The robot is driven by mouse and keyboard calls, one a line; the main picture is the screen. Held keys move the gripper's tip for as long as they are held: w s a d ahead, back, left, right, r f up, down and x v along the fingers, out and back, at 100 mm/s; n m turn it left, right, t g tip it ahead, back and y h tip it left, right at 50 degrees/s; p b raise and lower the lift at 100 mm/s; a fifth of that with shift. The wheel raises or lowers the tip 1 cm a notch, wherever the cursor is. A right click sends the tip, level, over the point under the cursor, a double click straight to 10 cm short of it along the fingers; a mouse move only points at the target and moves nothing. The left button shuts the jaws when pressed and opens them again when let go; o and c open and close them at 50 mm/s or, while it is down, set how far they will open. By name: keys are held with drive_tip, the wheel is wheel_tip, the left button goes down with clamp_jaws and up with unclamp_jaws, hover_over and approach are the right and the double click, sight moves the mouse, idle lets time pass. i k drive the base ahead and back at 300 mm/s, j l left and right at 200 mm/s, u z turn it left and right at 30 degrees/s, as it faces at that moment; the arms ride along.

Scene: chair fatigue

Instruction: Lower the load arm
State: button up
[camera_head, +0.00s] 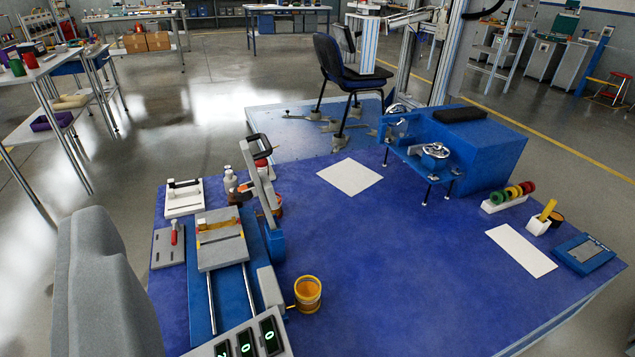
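A light grey lever arm (262,185) with a dark handle at its top stands raised, leaning slightly left, on the blue bench. It looks like the load arm, but I cannot be sure. Its lower end meets a blue bracket (276,245) beside a blue base with two rails (248,290). A grey sliding plate (220,240) with a yellow strip sits on the rails, left of the lever. Behind the bench, a dark chair (340,75) stands on a platform near a tall metal column (448,55). My gripper's fingers are not in view.
A yellow cup (308,293) stands right of the rails. A display panel (245,345) is at the front. A blue machine with handwheels (470,145) stands at the back right. White sheets (350,177) lie flat. The bench middle is clear. A grey rounded shape blocks the lower left.

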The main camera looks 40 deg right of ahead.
sight(270, 190)
drive_tip(key=k+l, duration=0.1)
drive_tip(key=l, duration=0.25)
drive_tip(key=k+l, duration=0.15)
drive_tip(key=l, duration=0.25)
drive_tip(key=k+l, duration=0.1)
drive_tip(key=l, duration=0.25)
drive_tip(key=k+l, duration=0.15)
drive_tip(key=l, duration=0.2)
